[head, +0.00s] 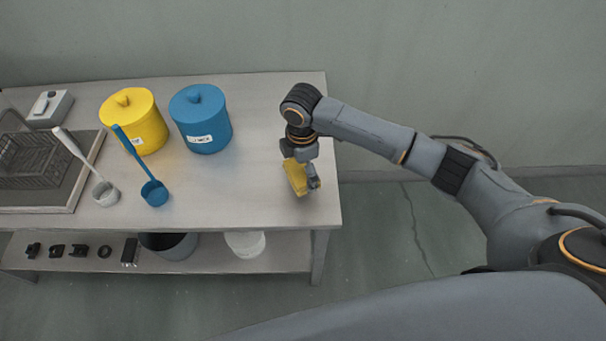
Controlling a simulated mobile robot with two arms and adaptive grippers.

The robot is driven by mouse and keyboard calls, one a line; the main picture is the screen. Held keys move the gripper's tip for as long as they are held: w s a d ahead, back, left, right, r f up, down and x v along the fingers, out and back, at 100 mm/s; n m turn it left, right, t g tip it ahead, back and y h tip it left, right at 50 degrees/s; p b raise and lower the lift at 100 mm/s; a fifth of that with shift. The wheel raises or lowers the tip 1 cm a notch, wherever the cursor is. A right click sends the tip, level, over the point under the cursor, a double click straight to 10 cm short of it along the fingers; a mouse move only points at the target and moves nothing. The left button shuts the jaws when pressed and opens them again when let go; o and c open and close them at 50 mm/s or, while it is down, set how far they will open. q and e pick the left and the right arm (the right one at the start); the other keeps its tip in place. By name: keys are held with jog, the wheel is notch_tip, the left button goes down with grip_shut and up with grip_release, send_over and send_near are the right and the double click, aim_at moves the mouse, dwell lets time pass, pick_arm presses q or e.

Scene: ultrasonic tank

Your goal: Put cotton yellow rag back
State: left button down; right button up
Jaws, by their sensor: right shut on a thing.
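The yellow rag (295,178) is a small folded piece held over the right end of the metal table. My right gripper (306,179) is shut on it, pointing down, near the table's right edge. Whether the rag touches the tabletop I cannot tell. Part of the rag is hidden by the fingers. My left gripper is not in view.
A yellow lidded pot (136,124) and a blue lidded pot (203,123) stand on the table (245,190). A white ladle (104,192) and a blue ladle (154,192) are left of centre. A wire basket (38,160) sits far left. Small dark parts lie on the lower shelf (205,260).

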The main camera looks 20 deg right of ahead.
aim_at(303, 177)
jog(key=shift+w+d+f, duration=0.15)
jog(key=shift+w+f, duration=0.05)
jog(key=shift+f, duration=1.75)
jog(key=o, duration=0.8)
jog(key=shift+f, duration=0.15)
jog(key=shift+c, duration=0.2)
notch_tip(303, 177, up, 12)
jog(key=shift+r+b, duration=0.2)
jog(key=shift+b, duration=0.15)
